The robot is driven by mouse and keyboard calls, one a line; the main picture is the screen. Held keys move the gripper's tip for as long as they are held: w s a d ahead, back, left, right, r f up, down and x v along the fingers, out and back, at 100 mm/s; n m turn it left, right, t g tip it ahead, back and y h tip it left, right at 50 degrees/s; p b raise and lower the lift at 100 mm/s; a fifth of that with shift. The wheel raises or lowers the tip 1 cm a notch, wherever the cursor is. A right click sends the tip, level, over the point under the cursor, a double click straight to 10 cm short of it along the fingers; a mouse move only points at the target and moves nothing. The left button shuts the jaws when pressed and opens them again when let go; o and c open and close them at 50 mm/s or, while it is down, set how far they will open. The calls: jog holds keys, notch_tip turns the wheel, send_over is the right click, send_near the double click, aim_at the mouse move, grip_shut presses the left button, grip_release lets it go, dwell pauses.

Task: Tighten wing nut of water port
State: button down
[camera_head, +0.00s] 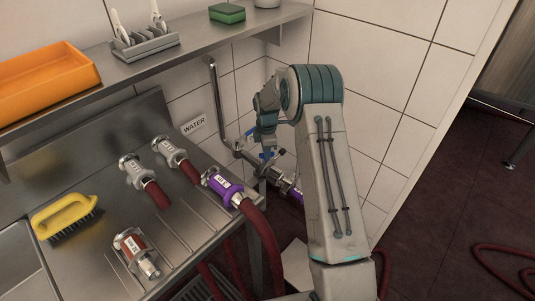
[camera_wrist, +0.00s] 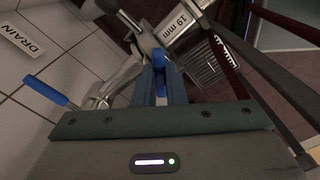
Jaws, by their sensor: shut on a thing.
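My gripper (camera_wrist: 160,88) is shut on a blue wing nut (camera_wrist: 158,60), which shows between its two fingertips in the wrist view. The wing nut sits at a metal clamp joining a pipe to a hose fitting marked 19 mm (camera_wrist: 176,22). In the head view my gripper (camera_head: 268,146) is at the metal port on the wall, right of the WATER label (camera_head: 193,125). A purple-ended coupling (camera_head: 288,184) runs down right from this port. My arm and gripper hide part of the port, and the inside of the clamp is not visible.
A blue valve lever (camera_wrist: 45,90) stands left of my fingers, near a DRAIN label (camera_wrist: 25,35). A steel bench (camera_head: 90,250) left of the arm holds several hose couplings and a yellow brush (camera_head: 63,214). A steel shelf (camera_head: 190,42) overhangs it, carrying an orange tray (camera_head: 45,82).

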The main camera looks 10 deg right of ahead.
jog(key=m+b, duration=0.1)
jog(key=m, duration=0.2)
jog(key=shift+w+m, duration=0.15)
jog(key=shift+m, duration=0.25)
jog(key=m+b, duration=0.1)
jog(key=m, duration=0.2)
jog(key=shift+a+r+m, duration=0.1)
jog(key=shift+r+m, duration=0.05)
jog(key=shift+m, duration=0.15)
jog(key=m+b, duration=0.1)
jog(key=m, duration=1.1)
jog(key=shift+r+m+b, duration=0.1)
jog(key=shift+m+b, duration=0.25)
jog(key=shift+m, duration=0.05)
jog(key=m, duration=0.6)
jog(key=shift+m, duration=0.3)
jog(key=c, duration=1.5)
grip_release()
